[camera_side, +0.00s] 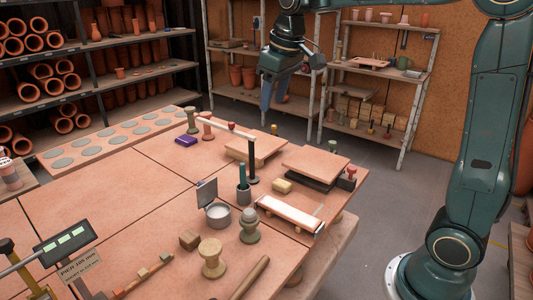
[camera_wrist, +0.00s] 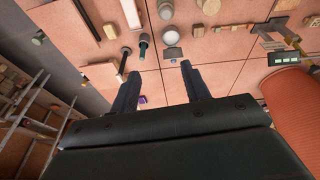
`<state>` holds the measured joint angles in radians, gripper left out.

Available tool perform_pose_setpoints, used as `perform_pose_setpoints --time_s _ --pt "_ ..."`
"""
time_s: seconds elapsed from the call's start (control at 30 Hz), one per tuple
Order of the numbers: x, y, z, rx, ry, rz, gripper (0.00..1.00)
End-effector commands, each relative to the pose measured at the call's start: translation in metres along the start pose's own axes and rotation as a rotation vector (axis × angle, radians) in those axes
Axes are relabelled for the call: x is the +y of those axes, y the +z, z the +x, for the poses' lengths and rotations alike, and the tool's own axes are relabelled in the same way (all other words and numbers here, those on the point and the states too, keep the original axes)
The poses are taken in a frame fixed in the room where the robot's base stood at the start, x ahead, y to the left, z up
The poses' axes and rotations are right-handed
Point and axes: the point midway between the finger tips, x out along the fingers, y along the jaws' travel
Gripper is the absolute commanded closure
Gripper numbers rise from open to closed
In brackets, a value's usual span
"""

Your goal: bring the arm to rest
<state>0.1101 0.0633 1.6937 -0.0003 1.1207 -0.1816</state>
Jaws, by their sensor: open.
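My gripper (camera_side: 274,98) hangs from my arm in the upper middle of the side view, above and behind the far edge of the work table (camera_side: 110,205). It is well clear of the table top. In the wrist view my gripper (camera_wrist: 160,69) shows two dark fingers spread apart, with nothing between them but the table surface beyond. In the side view the fingers overlap and point down.
Shelves (camera_side: 376,75) with pots stand behind my gripper. Grey floor (camera_side: 380,200) lies clear between table and my base.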

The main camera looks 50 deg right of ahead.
Motion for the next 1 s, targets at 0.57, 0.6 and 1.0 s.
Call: perform_pose_setpoints --time_s 0.57,0.6,1.0 --pt "-0.042 0.132 -0.033 0.129 -0.003 0.041 0.53" --pt "-0.044 0.141 -0.033 0.138 -0.004 0.043 0.53" --pt "-0.061 0.223 -0.015 0.215 -0.016 0.072 0.53"
